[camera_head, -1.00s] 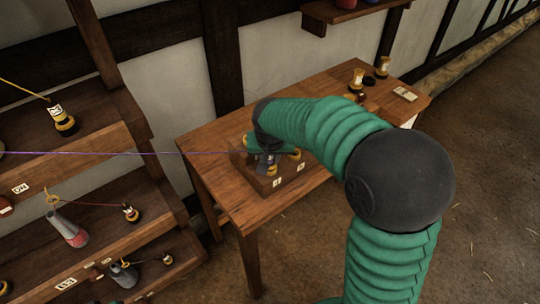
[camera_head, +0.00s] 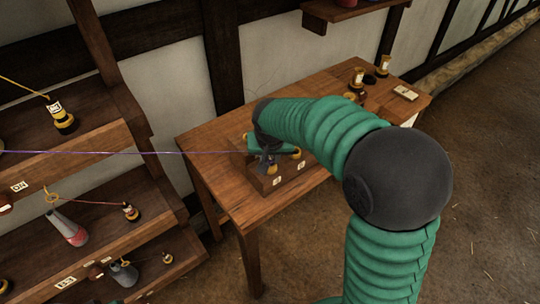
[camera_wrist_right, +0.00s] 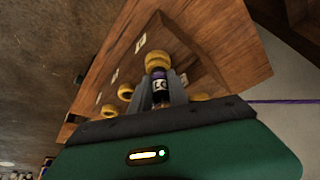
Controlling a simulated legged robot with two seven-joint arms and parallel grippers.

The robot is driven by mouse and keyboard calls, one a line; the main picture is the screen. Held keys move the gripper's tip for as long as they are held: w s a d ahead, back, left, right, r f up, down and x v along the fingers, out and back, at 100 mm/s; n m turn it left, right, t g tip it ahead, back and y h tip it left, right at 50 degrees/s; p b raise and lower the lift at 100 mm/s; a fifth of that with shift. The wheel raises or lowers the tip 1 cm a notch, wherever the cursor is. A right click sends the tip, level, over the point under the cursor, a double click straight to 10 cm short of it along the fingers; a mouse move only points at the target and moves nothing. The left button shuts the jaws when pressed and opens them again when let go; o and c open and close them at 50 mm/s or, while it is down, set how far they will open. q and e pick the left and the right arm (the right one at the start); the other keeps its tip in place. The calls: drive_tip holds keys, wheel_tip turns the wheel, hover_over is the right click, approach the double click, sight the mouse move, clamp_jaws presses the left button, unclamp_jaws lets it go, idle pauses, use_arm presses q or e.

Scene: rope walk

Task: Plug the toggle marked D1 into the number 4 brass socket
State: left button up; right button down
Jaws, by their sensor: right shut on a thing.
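My right gripper (camera_wrist_right: 162,92) is shut on a dark toggle (camera_wrist_right: 160,84) with a purple band and a white tag. The tag's mark is too small to read surely. The toggle's end points at a brass socket (camera_wrist_right: 158,62) on the wooden block. They overlap in the right wrist view, and I cannot tell whether it is inserted. Other brass sockets (camera_wrist_right: 126,91) sit along the block. In the head view, the gripper is over the wooden socket block (camera_head: 285,177) and hides part of it. The block's number tags (camera_head: 277,181) are too small to read. My left gripper is out of view.
The block stands on a wooden table (camera_head: 225,195).

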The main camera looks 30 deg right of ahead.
drive_tip(key=shift+f, duration=0.15)
drive_tip(key=c, duration=1.5)
unclamp_jaws()
drive_tip(key=shift+c, duration=0.2)
drive_tip(key=p+v, duration=0.7)
drive_tip(key=v, duration=0.4)
